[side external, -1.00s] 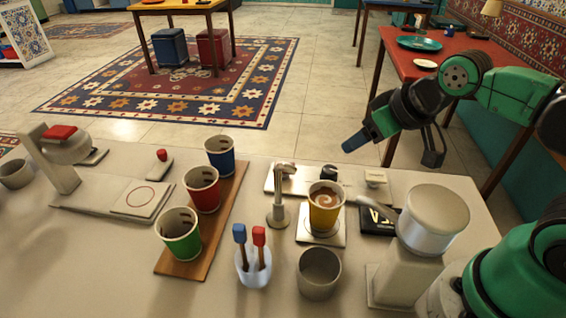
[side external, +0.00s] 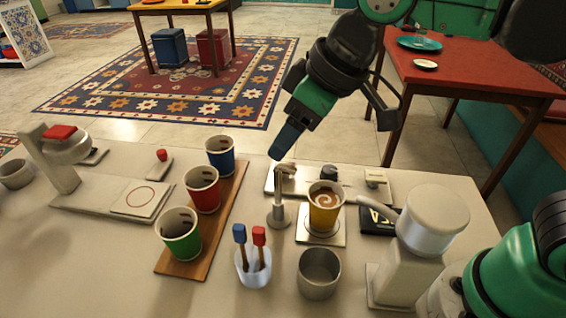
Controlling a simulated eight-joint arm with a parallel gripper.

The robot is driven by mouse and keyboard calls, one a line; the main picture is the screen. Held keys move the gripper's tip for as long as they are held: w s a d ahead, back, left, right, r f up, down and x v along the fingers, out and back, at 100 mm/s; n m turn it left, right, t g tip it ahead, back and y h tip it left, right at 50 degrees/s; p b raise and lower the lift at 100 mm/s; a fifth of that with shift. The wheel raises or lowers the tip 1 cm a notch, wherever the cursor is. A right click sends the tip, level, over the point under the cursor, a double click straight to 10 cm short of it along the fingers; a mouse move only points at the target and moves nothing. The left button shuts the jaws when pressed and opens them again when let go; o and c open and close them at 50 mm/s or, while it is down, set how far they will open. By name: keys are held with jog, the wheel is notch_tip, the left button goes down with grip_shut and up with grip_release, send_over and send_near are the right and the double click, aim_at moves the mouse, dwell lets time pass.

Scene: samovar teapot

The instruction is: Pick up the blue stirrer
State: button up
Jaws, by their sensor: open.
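The blue stirrer (side external: 240,236) stands upright in a clear holder cup (side external: 253,271) at the front middle of the counter. A red stirrer (side external: 259,238) stands beside it, to the right, in the same cup. The lower ends of both show dimly through the cup wall. My gripper (side external: 278,152) is raised above the back of the counter, up and to the right of the stirrers and well apart from them. It points down and to the left. It is open, and nothing shows between its fingers.
A small tap (side external: 280,203) stands between my gripper and the stirrers. A yellow cup (side external: 324,209) and a grey cup (side external: 319,272) are to the right. A wooden board (side external: 215,217) with blue, red and green cups is to the left.

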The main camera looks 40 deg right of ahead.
aim_at(237, 240)
jog(key=s+a+f+n+g, duration=0.1)
jog(key=s+a+n+g, duration=0.15)
jog(key=a, duration=0.55)
jog(key=shift+n+t+y, duration=0.3)
jog(key=shift+n+t, duration=0.05)
jog(key=shift+t, duration=0.1)
jog(key=f, duration=0.6)
jog(key=shift+w+d+f, duration=0.1)
jog(key=shift+w, duration=0.2)
jog(key=shift+f, duration=0.6)
jog(key=shift+x, duration=2.7)
grip_shut()
